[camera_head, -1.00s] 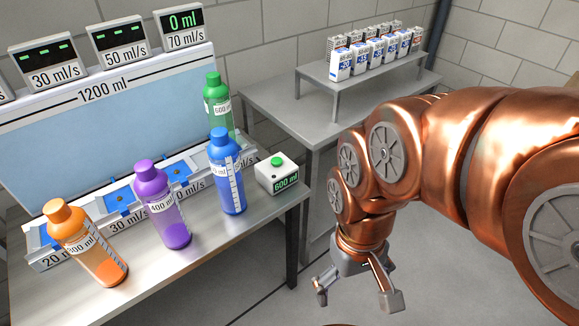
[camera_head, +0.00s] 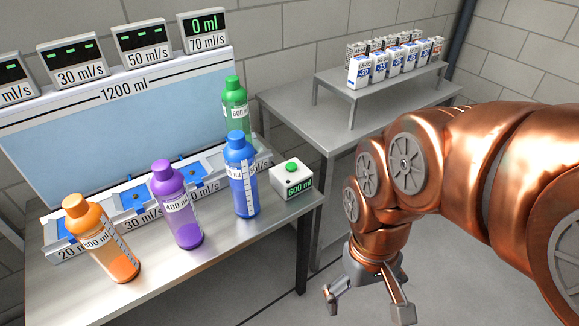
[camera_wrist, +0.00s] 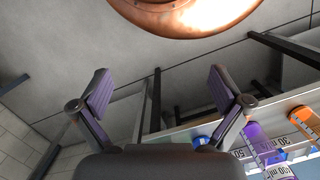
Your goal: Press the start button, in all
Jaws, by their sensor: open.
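The start button (camera_head: 292,167) is a green round cap on top of a small white box (camera_head: 285,182). The box's front display reads 600 ml, and it stands near the right end of the table. My gripper (camera_head: 370,300) hangs to the right of the table, lower in the picture than the button and apart from it. Its two fingers are spread with nothing between them. In the wrist view my gripper (camera_wrist: 160,95) also shows open and empty; the button does not show there.
Orange (camera_head: 105,240), purple (camera_head: 178,205), blue (camera_head: 241,175) and green (camera_head: 235,105) bottles stand on the table (camera_head: 185,275), left of the box. Displays line the tank (camera_head: 120,120) top; one reads 0 ml. A grey side table (camera_head: 300,110) behind carries a shelf of small boxes (camera_head: 395,60).

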